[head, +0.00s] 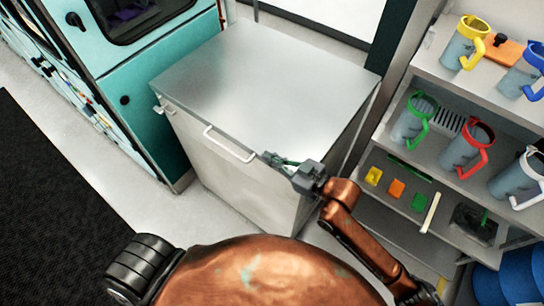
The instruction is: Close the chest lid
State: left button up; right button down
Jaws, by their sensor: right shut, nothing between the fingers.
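The chest (215,150) is a grey metal box with a white bar handle (230,144) on its front. Its flat metal lid (265,70) lies level on top, and I see no gap along the front edge. My right gripper (272,160) is shut and empty at the chest's front upper edge, to the right of the handle. I cannot tell whether it touches the chest. My left gripper is not in view.
A teal cabinet (150,105) stands close to the chest's left side. Shelves (440,150) with several jugs stand on the right. A dark mat (50,210) lies on the floor at left. Pale floor (195,215) shows in front of the chest.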

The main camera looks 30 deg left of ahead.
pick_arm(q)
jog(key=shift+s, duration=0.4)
pick_arm(e)
notch_tip(320, 180, down, 2)
jog(key=shift+s+d+f+h, duration=0.1)
jog(key=shift+d+f+h, duration=0.1)
jog(key=shift+h, duration=0.1)
notch_tip(320, 180, up, 6)
jog(key=p, duration=0.4)
jog(key=shift+d+r, duration=0.15)
jog(key=shift+r, duration=0.1)
jog(key=v, duration=0.8)
jog(key=shift+d+f, duration=0.1)
jog(key=shift+f, duration=0.05)
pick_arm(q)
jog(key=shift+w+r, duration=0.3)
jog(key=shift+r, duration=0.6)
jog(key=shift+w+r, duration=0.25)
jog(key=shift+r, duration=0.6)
pick_arm(e)
jog(key=shift+d+r, duration=0.3)
jog(key=shift+d, duration=0.3)
jog(key=shift+f, duration=0.1)
